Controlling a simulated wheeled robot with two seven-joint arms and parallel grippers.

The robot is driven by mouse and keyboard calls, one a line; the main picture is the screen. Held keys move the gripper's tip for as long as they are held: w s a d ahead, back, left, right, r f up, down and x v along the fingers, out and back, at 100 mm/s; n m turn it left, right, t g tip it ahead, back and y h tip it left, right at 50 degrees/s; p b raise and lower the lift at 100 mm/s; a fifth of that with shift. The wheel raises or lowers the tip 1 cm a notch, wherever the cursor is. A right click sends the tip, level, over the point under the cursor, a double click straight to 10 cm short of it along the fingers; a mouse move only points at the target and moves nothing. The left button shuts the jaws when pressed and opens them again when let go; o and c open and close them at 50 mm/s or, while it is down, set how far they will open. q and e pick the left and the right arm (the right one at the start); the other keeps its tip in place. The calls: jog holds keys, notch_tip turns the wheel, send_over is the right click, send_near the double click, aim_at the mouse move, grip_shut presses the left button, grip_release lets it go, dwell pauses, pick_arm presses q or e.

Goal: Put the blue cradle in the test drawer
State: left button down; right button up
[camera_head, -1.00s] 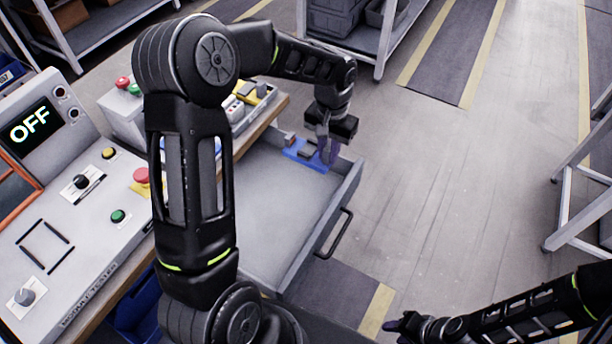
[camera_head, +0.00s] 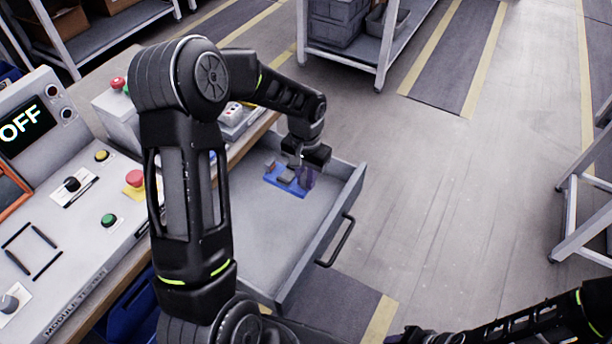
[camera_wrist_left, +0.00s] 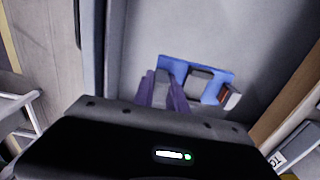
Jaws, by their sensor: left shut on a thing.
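The blue cradle (camera_head: 283,180) is a flat blue plate with grey blocks on it. My left gripper (camera_head: 306,177) is shut on one of its blocks, and the cradle is inside the outline of the open grey drawer (camera_head: 265,232), near its far end. In the left wrist view the purple fingers (camera_wrist_left: 163,92) grip a grey block at one end of the cradle (camera_wrist_left: 213,90). I cannot tell whether the cradle touches the drawer floor. My right arm (camera_head: 530,322) enters at the lower right; its fingertips are not clear.
A control panel (camera_head: 75,200) with an OFF screen and several knobs stands at the left. The drawer's front has a black handle (camera_head: 337,243). A shelf cart (camera_head: 350,45) stands at the back. The near part of the drawer is empty.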

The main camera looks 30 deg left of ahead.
pick_arm(q)
notch_tip(320, 180, down, 7)
jog(key=b, duration=0.4)
jog(key=shift+r, duration=0.2)
jog(key=c, duration=1.3)
grip_release()
jog(key=shift+r, duration=3.9)
